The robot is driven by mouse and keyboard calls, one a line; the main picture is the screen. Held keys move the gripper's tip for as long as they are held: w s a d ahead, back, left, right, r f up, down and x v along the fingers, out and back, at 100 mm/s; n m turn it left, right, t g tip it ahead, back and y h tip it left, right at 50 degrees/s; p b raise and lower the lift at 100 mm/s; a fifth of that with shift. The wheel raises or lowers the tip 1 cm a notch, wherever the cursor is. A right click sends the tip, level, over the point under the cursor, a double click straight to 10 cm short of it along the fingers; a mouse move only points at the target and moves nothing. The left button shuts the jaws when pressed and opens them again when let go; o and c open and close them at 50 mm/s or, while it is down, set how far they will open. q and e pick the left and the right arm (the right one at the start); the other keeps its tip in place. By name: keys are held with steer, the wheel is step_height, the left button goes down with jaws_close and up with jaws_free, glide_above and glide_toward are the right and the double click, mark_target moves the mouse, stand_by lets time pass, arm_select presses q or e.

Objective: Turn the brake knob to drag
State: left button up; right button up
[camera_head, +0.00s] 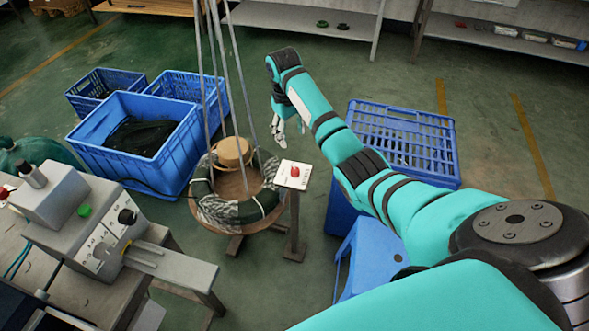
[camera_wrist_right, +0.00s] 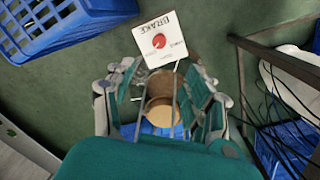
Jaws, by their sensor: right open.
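The red brake knob (camera_head: 295,172) sits on a white plate (camera_head: 287,181) on top of a post beside the cable reel. In the right wrist view the knob (camera_wrist_right: 158,41) shows on the white plate (camera_wrist_right: 146,30), which is printed BRAKE and appears upside down. The small lettering around the knob is too small to read surely. My right gripper (camera_head: 285,132) hangs above and behind the plate in the head view, apart from the knob. In the right wrist view its fingers (camera_wrist_right: 163,82) are spread with nothing between them. My left gripper is not in view.
The reel (camera_head: 209,217) with a coil stands left of the post, with thin poles rising above it. Blue crates stand at the left (camera_head: 181,162) and right (camera_head: 440,136). A grey machine with knobs (camera_head: 95,235) is at lower left. Green floor lies behind.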

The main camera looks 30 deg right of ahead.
mark_target(295, 170)
steer(key=f+b, duration=0.1)
steer(key=f, duration=0.4)
steer(key=d+f+b, duration=0.1)
steer(key=f, duration=0.5)
steer(key=f+b, duration=0.1)
steer(key=f, duration=0.5)
steer(key=shift+w+d, duration=0.1)
steer(key=shift+d, duration=0.1)
jaws_close()
